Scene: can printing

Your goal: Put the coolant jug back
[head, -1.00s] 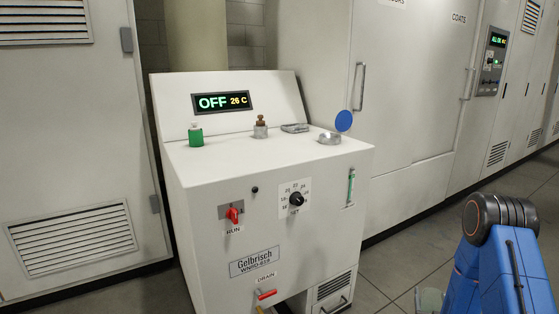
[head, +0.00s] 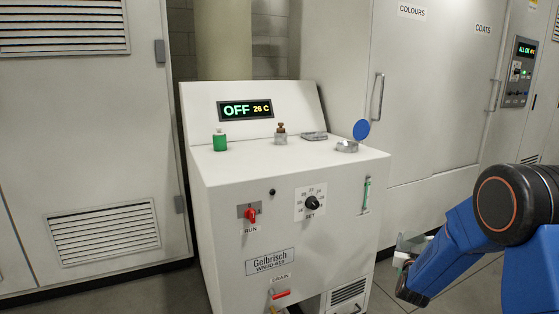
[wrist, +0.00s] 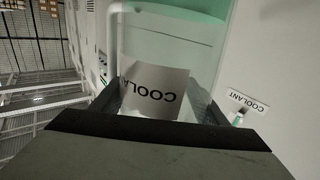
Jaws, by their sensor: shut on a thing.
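The coolant jug (wrist: 165,42) is a pale, see-through container with green at its top and a white label reading COOLANT, upside down in the wrist view. My gripper (wrist: 163,98) is shut on it, with dark fingers on both sides of the label. In the head view the jug (head: 413,242) shows only partly, held off the floor at the right, past the white machine's right side. My arm hides much of it there. A COOLANT sign (wrist: 247,102) is on a pale surface to the right in the wrist view.
Cabinets line the wall behind.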

